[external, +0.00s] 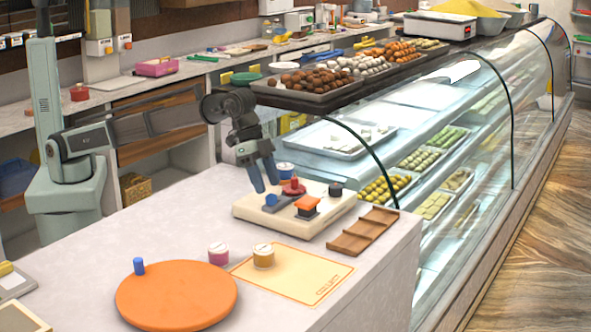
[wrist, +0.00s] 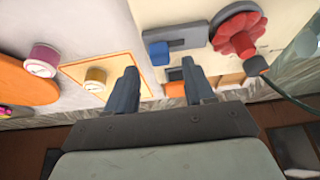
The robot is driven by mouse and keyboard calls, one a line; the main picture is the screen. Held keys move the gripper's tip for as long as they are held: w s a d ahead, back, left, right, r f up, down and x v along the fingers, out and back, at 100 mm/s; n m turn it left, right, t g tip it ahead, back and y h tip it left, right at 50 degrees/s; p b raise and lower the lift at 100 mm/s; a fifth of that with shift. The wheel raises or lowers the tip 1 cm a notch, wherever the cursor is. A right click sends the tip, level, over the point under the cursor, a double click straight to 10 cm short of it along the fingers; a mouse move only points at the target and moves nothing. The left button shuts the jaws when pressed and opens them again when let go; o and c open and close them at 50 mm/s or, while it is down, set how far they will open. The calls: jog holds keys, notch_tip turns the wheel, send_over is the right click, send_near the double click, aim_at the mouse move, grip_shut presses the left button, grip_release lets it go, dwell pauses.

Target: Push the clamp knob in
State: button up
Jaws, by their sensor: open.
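A cream fixture board (external: 248,213) lies on the counter, with a red lobed knob (external: 294,187), a blue slider block (external: 271,200) on a grey plate, an orange-topped block (external: 307,203) and a small black knob (external: 335,190). The wrist view also shows the red knob (wrist: 238,38), blue block (wrist: 158,52) and black knob (wrist: 256,66). I cannot tell for certain which knob is the clamp knob. My gripper (external: 265,184) is open and empty, pointing down over the board's left part near the blue block. In the wrist view, its fingertips (wrist: 159,68) partly cover the orange-topped block.
A brown slatted rack (external: 363,231) lies right of the board. A yellow mat (external: 310,278), a gold jar (external: 263,256), a pink jar (external: 218,253) and an orange round board (external: 177,297) with a blue peg are in front. The glass display case (external: 450,130) borders the counter.

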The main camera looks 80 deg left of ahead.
aim_at(271, 195)
jog(key=shift+x, duration=1.5)
jog(key=shift+c, duration=0.2)
grip_shut()
